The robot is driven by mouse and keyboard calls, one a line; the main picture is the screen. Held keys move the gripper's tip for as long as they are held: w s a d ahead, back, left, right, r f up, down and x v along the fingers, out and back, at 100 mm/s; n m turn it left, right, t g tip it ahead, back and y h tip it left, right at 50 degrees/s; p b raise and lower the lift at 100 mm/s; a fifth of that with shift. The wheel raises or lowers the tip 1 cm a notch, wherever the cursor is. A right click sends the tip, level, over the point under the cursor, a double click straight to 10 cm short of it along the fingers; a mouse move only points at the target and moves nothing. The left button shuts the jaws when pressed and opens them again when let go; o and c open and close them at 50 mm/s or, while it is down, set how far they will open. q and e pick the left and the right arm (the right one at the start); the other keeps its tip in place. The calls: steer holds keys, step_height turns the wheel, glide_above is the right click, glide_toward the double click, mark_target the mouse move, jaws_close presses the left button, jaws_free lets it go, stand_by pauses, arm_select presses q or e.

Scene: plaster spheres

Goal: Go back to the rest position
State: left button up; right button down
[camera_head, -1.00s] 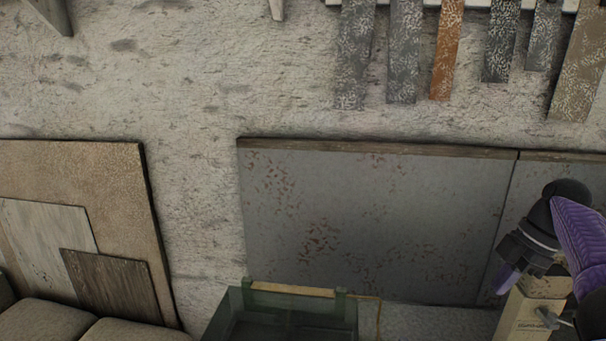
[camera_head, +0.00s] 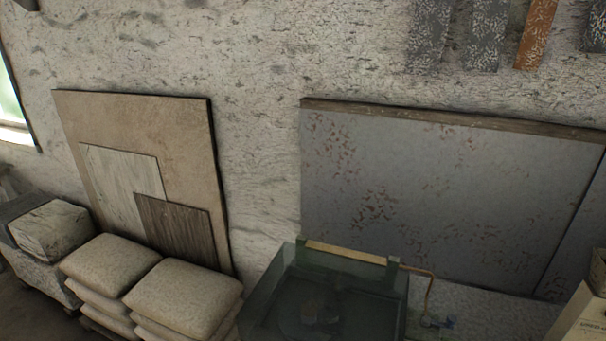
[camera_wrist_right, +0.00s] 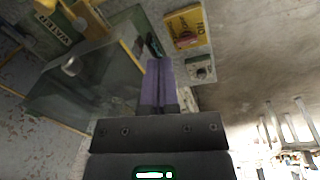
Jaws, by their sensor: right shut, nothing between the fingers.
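My right gripper (camera_wrist_right: 157,88) shows in the right wrist view. Its two purple fingers are pressed together with nothing between them. It appears apart from the things around it. The head view shows neither of my arms. My left gripper is in no view.
In the head view, a green glass tank (camera_head: 330,290) stands low in the middle, with stacked sacks (camera_head: 185,295) to its left. Boards (camera_head: 140,125) lean on the wall, and a large grey panel (camera_head: 430,200) is at right. The wrist view shows a yellow switch box (camera_wrist_right: 184,24) near the fingers.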

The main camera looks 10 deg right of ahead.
steer(key=s+a+r+m+t, duration=0.2)
steer(key=s+a+r+m, duration=0.35)
steer(key=s+m, duration=0.2)
steer(key=s+f+g+b, duration=0.1)
steer(key=s+f+b, duration=0.2)
steer(key=f+b, duration=2.45)
steer(key=s+d+f, duration=0.1)
steer(key=s+f, duration=0.3)
steer(key=f, duration=0.6)
steer(key=s+d+f+g, duration=0.1)
steer(key=s+f, duration=0.4)
steer(key=f, duration=0.6)
steer(key=s+d+f+n+b, duration=0.1)
steer(key=s+f, duration=0.3)
steer(key=f, duration=0.6)
steer(key=shift+s+f+g, duration=0.25)
steer(key=shift+s+g, duration=0.05)
